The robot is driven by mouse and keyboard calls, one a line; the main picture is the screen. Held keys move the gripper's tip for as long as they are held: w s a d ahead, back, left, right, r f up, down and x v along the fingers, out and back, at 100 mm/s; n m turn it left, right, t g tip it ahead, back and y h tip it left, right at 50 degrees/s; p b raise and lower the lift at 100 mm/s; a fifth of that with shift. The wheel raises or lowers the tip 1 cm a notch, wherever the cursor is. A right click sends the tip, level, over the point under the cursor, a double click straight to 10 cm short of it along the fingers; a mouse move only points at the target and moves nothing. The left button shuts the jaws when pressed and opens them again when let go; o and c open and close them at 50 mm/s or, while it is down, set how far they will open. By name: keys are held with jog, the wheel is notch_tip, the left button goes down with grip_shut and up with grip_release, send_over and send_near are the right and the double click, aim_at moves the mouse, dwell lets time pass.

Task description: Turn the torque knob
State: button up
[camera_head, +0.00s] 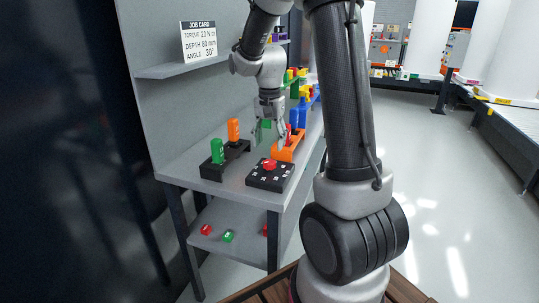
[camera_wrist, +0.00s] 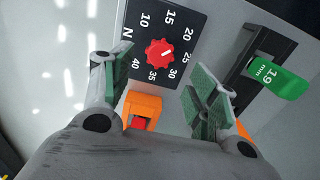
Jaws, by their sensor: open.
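The torque knob (camera_wrist: 160,53) is red with a scalloped rim and sits on a black dial plate (camera_wrist: 185,14) marked N and 10 to 40. A pale line on the knob seems to face the 20–25 side; its exact reading is unclear. In the head view the knob (camera_head: 269,166) is on the black block (camera_head: 268,181) at the bench's front edge. My gripper (camera_head: 269,130) is open and empty, above and behind the block. In the wrist view my gripper's (camera_wrist: 160,85) green-padded fingers are spread, with the knob between and beyond them. The job card (camera_head: 198,41) reads torque 20 N m.
A black holder (camera_head: 225,170) with green and orange pieces stands left of the block. An orange holder (camera_head: 289,150) stands close behind it, with blue pieces beyond. Red and green pieces lie on the lower shelf (camera_head: 228,237). The floor at right is clear.

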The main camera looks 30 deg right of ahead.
notch_tip(320, 180, up, 4)
jog(key=shift+r, duration=0.1)
dwell(0.6)
jog(key=s+a+r+n+t, duration=0.1)
jog(key=s+r+n, duration=0.1)
jog(key=s, duration=0.6)
jog(key=s+a+r+n+t, duration=0.2)
jog(key=s+n, duration=0.3)
jog(key=s, duration=0.3)
jog(key=s+a+r+n+t, duration=0.1)
jog(key=s+a+r+n, duration=0.1)
jog(key=s, duration=0.5)
notch_tip(320, 180, up, 2)
jog(key=shift+s+r+n, duration=0.1)
jog(key=shift+s+n, duration=0.3)
jog(key=shift+n, duration=0.3)
